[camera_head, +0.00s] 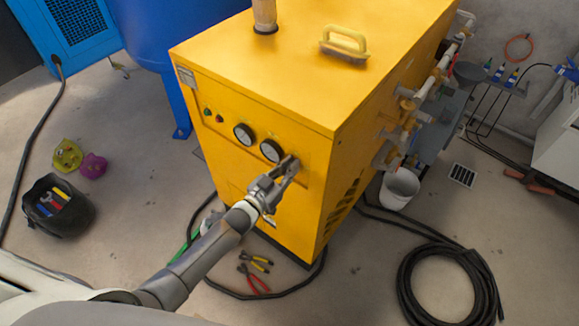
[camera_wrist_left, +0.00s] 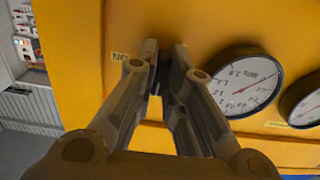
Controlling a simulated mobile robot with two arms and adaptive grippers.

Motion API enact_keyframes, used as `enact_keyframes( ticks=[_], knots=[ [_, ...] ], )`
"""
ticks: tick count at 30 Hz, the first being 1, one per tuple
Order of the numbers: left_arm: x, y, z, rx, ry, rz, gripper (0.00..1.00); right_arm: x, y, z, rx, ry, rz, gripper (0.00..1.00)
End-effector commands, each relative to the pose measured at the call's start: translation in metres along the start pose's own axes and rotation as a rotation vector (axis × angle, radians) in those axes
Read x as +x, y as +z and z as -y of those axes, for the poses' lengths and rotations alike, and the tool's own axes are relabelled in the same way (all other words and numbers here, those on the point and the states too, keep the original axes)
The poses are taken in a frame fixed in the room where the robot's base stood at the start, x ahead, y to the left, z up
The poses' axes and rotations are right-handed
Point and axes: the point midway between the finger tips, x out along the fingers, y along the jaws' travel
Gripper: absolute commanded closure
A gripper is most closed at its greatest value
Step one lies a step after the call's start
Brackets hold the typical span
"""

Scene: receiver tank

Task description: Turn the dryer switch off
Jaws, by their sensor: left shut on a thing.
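The yellow dryer cabinet (camera_head: 255,80) stands in the middle of the head view. Its front panel carries two round gauges and small red and green indicators. My left gripper (camera_head: 290,165) reaches the front panel just right of the gauges. In the left wrist view my left gripper (camera_wrist_left: 165,52) is shut on the small black switch (camera_wrist_left: 163,75), with one finger on each side. The fingers hide most of the switch, so its exact angle cannot be told. A small label (camera_wrist_left: 120,57) sits beside the switch. My right gripper is not in view.
Pliers (camera_head: 255,272), a black hose coil (camera_head: 445,285) and a dark tool bag (camera_head: 58,205) lie on the floor.

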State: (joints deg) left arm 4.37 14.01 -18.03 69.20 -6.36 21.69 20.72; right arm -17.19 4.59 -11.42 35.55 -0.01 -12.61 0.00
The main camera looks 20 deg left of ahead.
Motion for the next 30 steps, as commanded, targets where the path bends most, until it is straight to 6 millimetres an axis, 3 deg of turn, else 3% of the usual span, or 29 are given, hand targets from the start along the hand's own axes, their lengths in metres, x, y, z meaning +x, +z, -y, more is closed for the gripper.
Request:
enact_keyframes(
  ticks=[14,15,20,30],
  knots=[
    [-0.0008,0.0019,-0.0001,-0.016,0.0,0.004,1.0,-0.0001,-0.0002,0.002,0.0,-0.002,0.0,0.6],
    [-0.0008,0.0019,-0.0001,-0.016,0.0,0.004,0.87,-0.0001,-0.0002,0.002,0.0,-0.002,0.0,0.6],
    [-0.0006,0.0013,-0.0002,-0.015,0.0,0.003,0.68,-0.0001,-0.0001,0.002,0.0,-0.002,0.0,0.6],
    [-0.0021,0.0006,-0.0001,-0.013,0.0,0.001,0.68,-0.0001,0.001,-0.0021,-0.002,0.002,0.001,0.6]
  ],
)
